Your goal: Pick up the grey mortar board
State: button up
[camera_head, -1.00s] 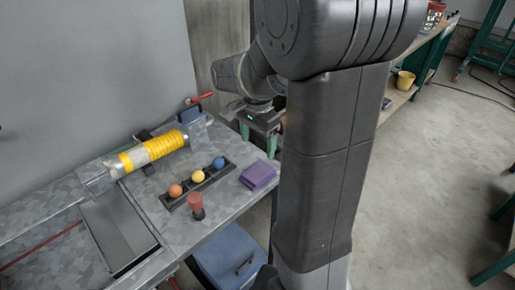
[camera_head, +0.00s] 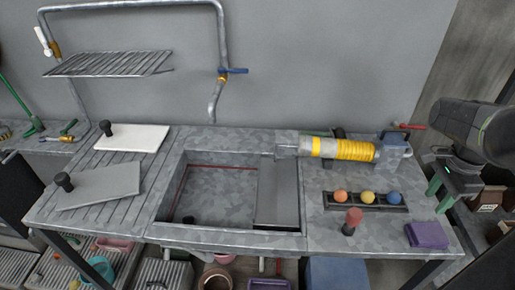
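The grey mortar board (camera_head: 108,187) lies on the ribbed left part of the metal sink bench. It is a flat grey plate with a black knob (camera_head: 64,181) at its left end. A similar white board (camera_head: 138,138) with a black knob lies just behind it. My gripper (camera_head: 440,193) is at the far right, beyond the bench's right end and far from the grey board. Its two green fingers stand apart, with nothing seen between them.
The sink basin (camera_head: 225,205) lies right of the boards. Right of it are a yellow-banded cylinder (camera_head: 340,149), a rack of coloured balls (camera_head: 366,201), a red-topped knob (camera_head: 352,218) and a purple cloth (camera_head: 427,235). A wire shelf (camera_head: 110,64) and pipe rise behind the boards.

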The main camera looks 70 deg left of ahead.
aim_at(121, 180)
jog(key=u, duration=4)
